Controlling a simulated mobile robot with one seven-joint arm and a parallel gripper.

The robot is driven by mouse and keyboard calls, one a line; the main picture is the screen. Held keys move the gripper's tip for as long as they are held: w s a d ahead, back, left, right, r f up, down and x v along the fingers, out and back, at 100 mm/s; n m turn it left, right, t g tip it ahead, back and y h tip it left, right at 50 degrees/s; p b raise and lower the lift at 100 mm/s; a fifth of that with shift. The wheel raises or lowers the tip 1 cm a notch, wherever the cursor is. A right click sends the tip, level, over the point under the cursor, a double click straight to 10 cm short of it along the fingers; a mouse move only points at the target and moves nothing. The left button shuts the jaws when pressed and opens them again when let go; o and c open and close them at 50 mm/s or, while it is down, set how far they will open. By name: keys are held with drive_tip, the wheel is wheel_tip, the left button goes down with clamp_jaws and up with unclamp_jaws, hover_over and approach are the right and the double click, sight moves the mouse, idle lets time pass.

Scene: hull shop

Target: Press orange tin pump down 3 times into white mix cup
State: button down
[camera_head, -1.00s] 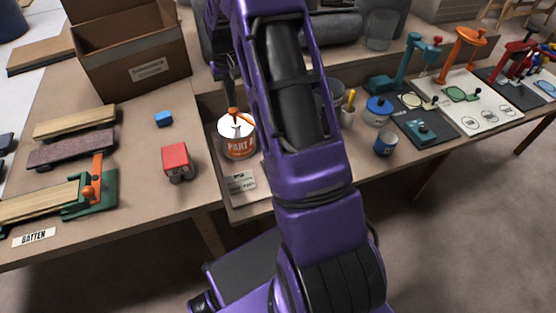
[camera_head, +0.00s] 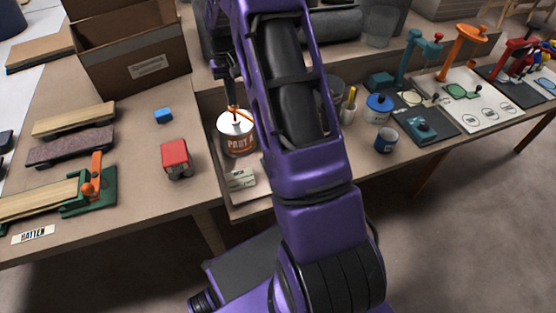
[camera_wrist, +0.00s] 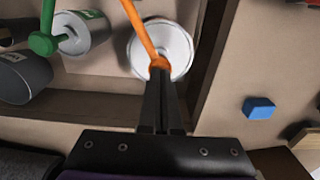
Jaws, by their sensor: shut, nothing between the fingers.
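The orange-labelled tin (camera_head: 240,144) marked "PART" stands upright on the bench, left of my arm, with a white lid and an orange pump (camera_head: 242,113) on top. In the wrist view its pale round lid (camera_wrist: 180,46) and the orange pump spout (camera_wrist: 140,27) show from above. My gripper (camera_head: 232,104) is shut and empty, pointing down with its fingertips at the pump head. In the wrist view the tips (camera_wrist: 160,72) meet the pump head; contact seems likely. I cannot make out the white mix cup for certain; my arm hides the area right of the tin.
A green-pumped tin (camera_wrist: 83,32) and a dark container (camera_wrist: 24,77) stand beside the orange tin. A printed card (camera_head: 241,181) lies in front. A red block-like object (camera_head: 176,158), a blue block (camera_head: 163,116) and a cardboard box (camera_head: 132,50) are to the left.

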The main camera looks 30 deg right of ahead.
drive_tip(key=shift+s+f+b, duration=0.1)
drive_tip(key=shift+f+b, duration=0.4)
drive_tip(key=shift+f, duration=0.55)
drive_tip(key=shift+r, duration=0.2)
drive_tip(key=shift+r+p, duration=1.05)
drive_tip(key=shift+r, duration=0.25)
wheel_tip(320, 180, up, 6)
drive_tip(key=p, duration=0.4)
